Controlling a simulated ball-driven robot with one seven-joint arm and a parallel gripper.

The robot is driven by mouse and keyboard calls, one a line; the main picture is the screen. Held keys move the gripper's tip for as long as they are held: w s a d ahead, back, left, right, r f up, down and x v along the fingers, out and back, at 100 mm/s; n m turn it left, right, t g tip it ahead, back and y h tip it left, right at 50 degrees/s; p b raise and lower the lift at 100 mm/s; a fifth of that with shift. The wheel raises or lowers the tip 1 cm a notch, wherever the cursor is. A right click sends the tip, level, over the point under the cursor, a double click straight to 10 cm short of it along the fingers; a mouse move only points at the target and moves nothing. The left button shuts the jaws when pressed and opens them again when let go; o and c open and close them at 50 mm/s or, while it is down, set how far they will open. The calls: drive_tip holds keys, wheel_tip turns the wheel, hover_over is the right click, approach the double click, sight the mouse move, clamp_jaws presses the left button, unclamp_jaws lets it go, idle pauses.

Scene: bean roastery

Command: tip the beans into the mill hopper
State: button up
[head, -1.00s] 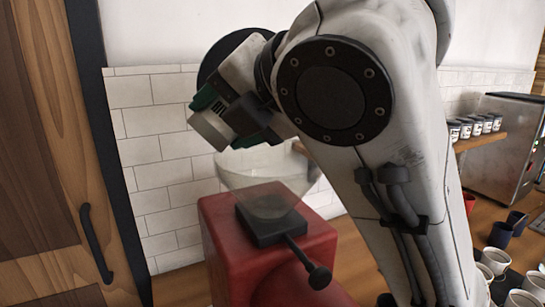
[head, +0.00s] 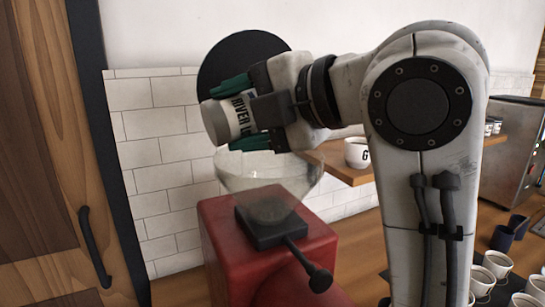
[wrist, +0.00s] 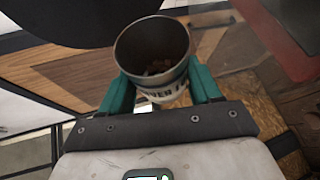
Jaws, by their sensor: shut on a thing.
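My gripper (head: 240,112) is shut on a white can with dark lettering (head: 222,121), its green fingers on either side of it. In the head view the can is tilted, nearly on its side, above the clear hopper (head: 262,178) of the red mill (head: 222,235). The hopper bowl looks empty. A dark base sits under it on the mill's top.
A dark round disc (head: 222,62) is behind the gripper. A wooden shelf (head: 340,168) holds a white cup (head: 356,153). Several white cups (head: 495,264) stand on the counter at right, near a steel machine (head: 512,150). A wooden door (head: 40,150) is at left.

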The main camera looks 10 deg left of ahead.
drive_tip(key=shift+w+d+r+y, duration=0.1)
drive_tip(key=shift+y, duration=0.2)
drive_tip(key=shift+w+d+f+m+y+b, duration=0.1)
drive_tip(key=shift+d+f+m+y+b, duration=0.1)
drive_tip(key=shift+f+m+y+b, duration=0.4)
idle(0.4)
drive_tip(key=shift+w+d+r+m+y, duration=0.2)
drive_tip(key=shift+r+m+y, duration=0.1)
drive_tip(key=shift+m, duration=0.35)
drive_tip(key=shift+w+d+r+m+y, duration=0.2)
drive_tip(key=shift+r+m+y, duration=0.1)
drive_tip(key=shift+m, duration=0.35)
idle(0.8)
drive_tip(key=shift+w+d+r+m+y+b, duration=0.15)
drive_tip(key=shift+d+m+y+b, duration=0.15)
drive_tip(key=shift+m, duration=0.3)
drive_tip(key=shift+w+d+r+m+y+b, duration=0.15)
drive_tip(key=shift+m+y+b, duration=0.1)
drive_tip(key=shift+m+y, duration=0.25)
idle(0.9)
